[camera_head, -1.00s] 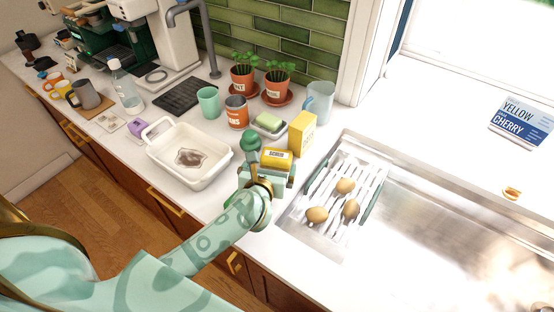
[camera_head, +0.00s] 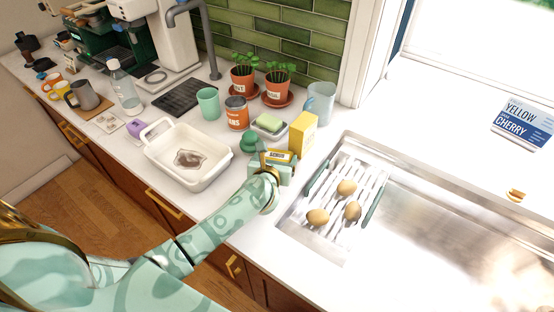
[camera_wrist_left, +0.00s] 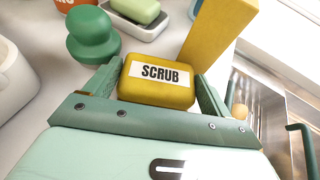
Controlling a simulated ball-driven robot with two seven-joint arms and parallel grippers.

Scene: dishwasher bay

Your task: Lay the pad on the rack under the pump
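The pad is a yellow block with a white SCRUB label (camera_head: 277,155); it sits on the white counter left of the sink and also shows in the left wrist view (camera_wrist_left: 157,82). My left gripper (camera_head: 274,165) is at the pad, with one finger along each side. The fingers (camera_wrist_left: 159,85) look spread; whether they touch the pad is not clear. A slatted white rack (camera_head: 334,199) lies in the sink's left end with three brown, rounded items on it. I cannot pick out a pump with certainty. My right gripper is not in view.
A green knobbed object (camera_wrist_left: 92,38) stands close left of the pad, and a tall yellow box (camera_wrist_left: 218,32) close behind right. A soap dish with green soap (camera_head: 268,125) is behind. A white basin (camera_head: 160,167) stands left. The sink's right part (camera_head: 440,230) is empty.

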